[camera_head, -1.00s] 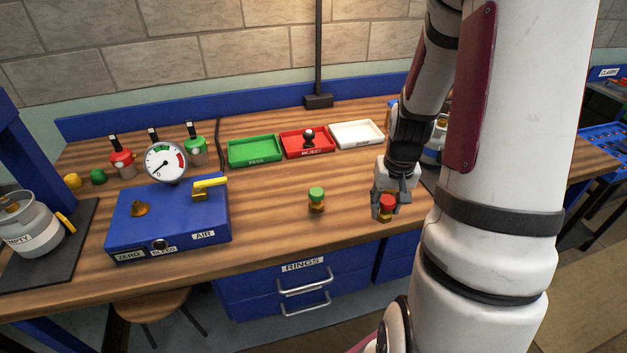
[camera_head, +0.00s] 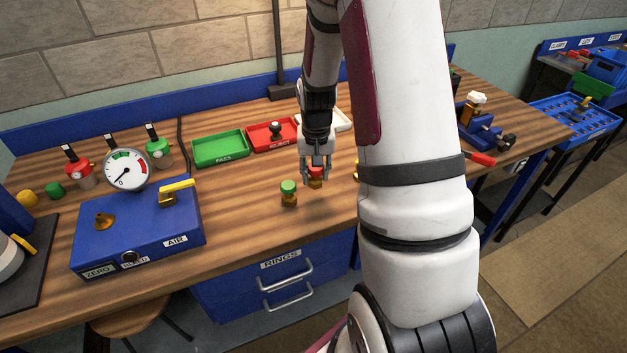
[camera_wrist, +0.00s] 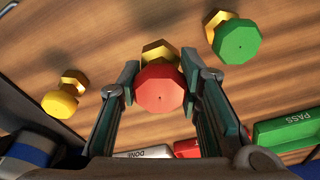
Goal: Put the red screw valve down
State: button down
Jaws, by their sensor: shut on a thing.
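The red screw valve (camera_head: 316,175) has a red cap and a brass body. My gripper (camera_head: 315,170) is shut on it above the wooden bench, right of the green-capped valve (camera_head: 289,193). In the wrist view the red cap (camera_wrist: 160,88) sits between the two fingers, with brass showing beyond it. The green-capped valve stands on the bench and also shows at the upper right of the wrist view (camera_wrist: 237,41). I cannot tell whether the red valve touches the bench.
A yellow-capped valve (camera_wrist: 60,102) is at the left of the wrist view. Behind are the green PASS tray (camera_head: 220,148), the red tray (camera_head: 268,142) holding a black-knobbed piece, and a white tray. The blue gauge box (camera_head: 135,235) stands left. Bare bench surrounds the green-capped valve.

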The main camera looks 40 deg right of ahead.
aim_at(313, 179)
jog(key=shift+w+a+f, duration=0.15)
jog(key=shift+w, duration=0.15)
jog(key=shift+f+p, duration=0.3)
jog(key=shift+f, duration=1.35)
jog(key=shift+f, duration=0.15)
jog(key=c, duration=1.4)
grip_release()
